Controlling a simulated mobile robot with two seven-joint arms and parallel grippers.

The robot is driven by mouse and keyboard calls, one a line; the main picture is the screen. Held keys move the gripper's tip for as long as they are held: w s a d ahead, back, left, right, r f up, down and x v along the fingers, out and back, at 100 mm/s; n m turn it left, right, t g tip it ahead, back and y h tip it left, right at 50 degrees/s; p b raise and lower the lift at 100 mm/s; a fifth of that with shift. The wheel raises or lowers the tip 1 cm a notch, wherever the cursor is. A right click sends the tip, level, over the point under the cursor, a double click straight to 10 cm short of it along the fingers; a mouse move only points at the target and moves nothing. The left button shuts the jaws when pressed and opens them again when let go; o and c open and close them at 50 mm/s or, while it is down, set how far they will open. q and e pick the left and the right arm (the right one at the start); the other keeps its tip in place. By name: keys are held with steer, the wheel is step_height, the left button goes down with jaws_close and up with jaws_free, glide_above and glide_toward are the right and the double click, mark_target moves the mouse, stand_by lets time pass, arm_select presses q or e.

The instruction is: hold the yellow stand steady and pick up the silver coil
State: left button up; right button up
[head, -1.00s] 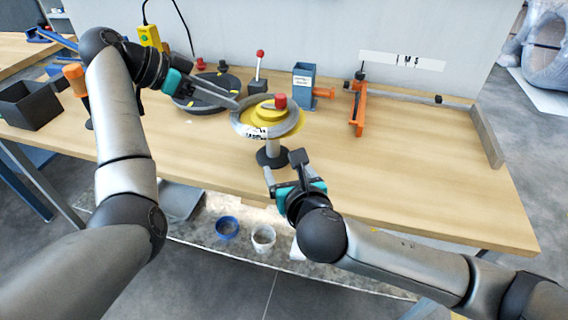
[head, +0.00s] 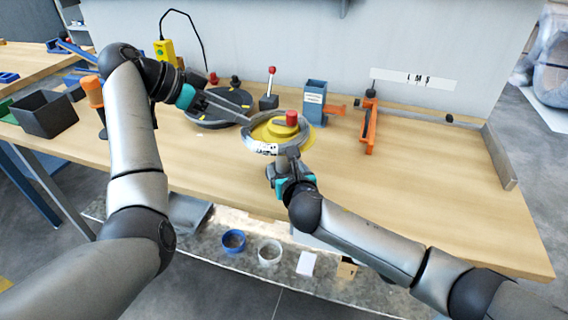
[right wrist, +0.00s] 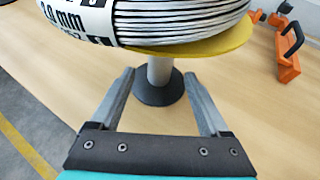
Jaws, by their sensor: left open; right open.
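The yellow stand (head: 274,131) has a red knob on top and stands on the wooden table; its post (right wrist: 159,72) and dark round base show in the right wrist view. The silver coil (head: 252,147) with a white label lies around the stand's top and shows close up in the right wrist view (right wrist: 180,22). My left gripper (head: 246,118) is open with its fingertips at the coil's left rim; contact cannot be told. My right gripper (right wrist: 160,78) is open just below the coil, its fingers on either side of the post. In the head view the right fingertips (head: 280,160) partly hide the post.
A dark turntable (head: 215,122) lies left of the stand. A red-topped lever (head: 269,100), a blue box (head: 314,100) and an orange clamp (head: 370,125) stand behind and right. A black bin (head: 47,114) is far left. The table's right side is clear.

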mark_target(284, 164)
steer(key=shift+x, duration=1.8)
steer(key=shift+c, duration=0.2)
jaws_close()
